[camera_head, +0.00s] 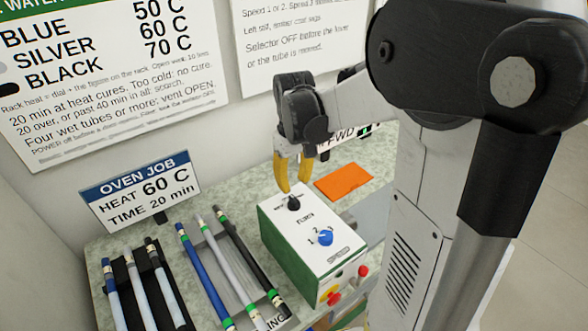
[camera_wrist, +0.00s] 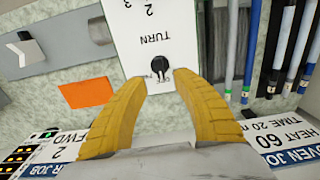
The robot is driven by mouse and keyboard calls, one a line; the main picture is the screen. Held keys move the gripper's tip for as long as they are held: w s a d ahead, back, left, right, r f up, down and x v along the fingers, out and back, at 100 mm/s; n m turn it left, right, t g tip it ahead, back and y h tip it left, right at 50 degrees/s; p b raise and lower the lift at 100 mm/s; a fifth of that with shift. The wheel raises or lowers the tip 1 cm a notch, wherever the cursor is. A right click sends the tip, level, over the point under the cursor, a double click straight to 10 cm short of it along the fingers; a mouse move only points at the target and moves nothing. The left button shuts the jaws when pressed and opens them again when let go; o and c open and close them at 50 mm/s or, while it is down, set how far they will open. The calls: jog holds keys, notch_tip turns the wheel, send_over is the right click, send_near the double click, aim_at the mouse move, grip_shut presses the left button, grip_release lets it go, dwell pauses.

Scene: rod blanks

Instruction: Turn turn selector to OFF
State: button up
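The turn selector is a small black knob (camera_head: 294,203) on the white top of a green-sided control box (camera_head: 335,250). In the wrist view the selector (camera_wrist: 160,66) sits beside the printed word TURN, its pointer lying roughly along the box's length. The lettering around it is too small to read, so its setting cannot be told. My gripper (camera_head: 294,187) points down over the selector with its yellow fingers apart and empty. In the wrist view my gripper (camera_wrist: 161,81) has one fingertip to either side of the selector; contact is not visible.
A blue speed knob (camera_head: 326,237) is on the same box top, with red buttons (camera_head: 363,271) at its end. Racks with blue, silver and black rods (camera_head: 205,275) stand to the left. An orange card (camera_head: 343,182) lies behind the box. An oven job sign (camera_head: 143,190) stands behind the racks.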

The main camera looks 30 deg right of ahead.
aim_at(294, 198)
notch_tip(294, 198, up, 5)
jog(key=shift+r, duration=0.1)
dwell(0.6)
